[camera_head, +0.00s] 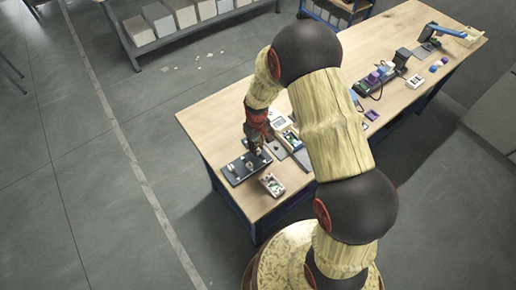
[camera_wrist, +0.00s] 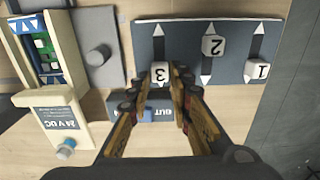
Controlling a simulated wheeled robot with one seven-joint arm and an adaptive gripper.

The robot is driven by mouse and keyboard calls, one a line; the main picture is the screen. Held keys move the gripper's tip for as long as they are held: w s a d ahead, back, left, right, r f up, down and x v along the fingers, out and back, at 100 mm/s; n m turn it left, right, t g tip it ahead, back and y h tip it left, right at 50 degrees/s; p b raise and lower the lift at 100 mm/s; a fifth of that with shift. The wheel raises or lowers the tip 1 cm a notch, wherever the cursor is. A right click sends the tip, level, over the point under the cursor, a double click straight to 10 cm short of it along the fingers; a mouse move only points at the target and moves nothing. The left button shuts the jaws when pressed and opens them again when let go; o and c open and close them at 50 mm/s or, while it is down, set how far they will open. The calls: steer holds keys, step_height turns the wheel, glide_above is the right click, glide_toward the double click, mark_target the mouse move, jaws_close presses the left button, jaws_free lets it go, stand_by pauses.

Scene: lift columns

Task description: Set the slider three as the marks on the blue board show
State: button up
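The slate-blue board (camera_wrist: 185,40) lies at the top of the wrist view and appears dark at the table's near left end in the head view (camera_head: 236,174). It has three slots with white arrowheads. The slider block three (camera_wrist: 160,73) sits at the lower part of the left slot. Block two (camera_wrist: 213,45) sits higher in the middle slot, and block one (camera_wrist: 257,70) sits low in the right slot. My gripper (camera_wrist: 160,79) is open, with its fingertips either side of block three; contact cannot be told. In the head view my gripper (camera_head: 254,147) is over the board.
A blue piece marked OUT (camera_wrist: 158,112) shows between my fingers. A beige 24 V DC unit (camera_wrist: 75,122) and a grey plate with a round knob (camera_wrist: 98,56) are to the left. Several devices stand farther along the wooden table (camera_head: 215,117). Open floor lies to the left.

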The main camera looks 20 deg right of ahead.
mark_target(260, 160)
steer(key=shift+o, duration=1.4)
steer(key=shift+s, duration=0.15)
step_height(260, 160, up, 12)
steer(key=shift+f, duration=0.1)
steer(key=s+r+m+t+b, duration=0.1)
steer(key=s+r+t+b, duration=0.1)
steer(key=s+r+b, duration=0.3)
steer(key=s+r+m+t+b, duration=0.2)
steer(key=s+r+b, duration=0.3)
steer(key=s+r, duration=0.7)
steer(key=shift+s+d+m+t, duration=0.3)
steer(key=shift+s+t, duration=0.5)
steer(key=shift+s, duration=2.75)
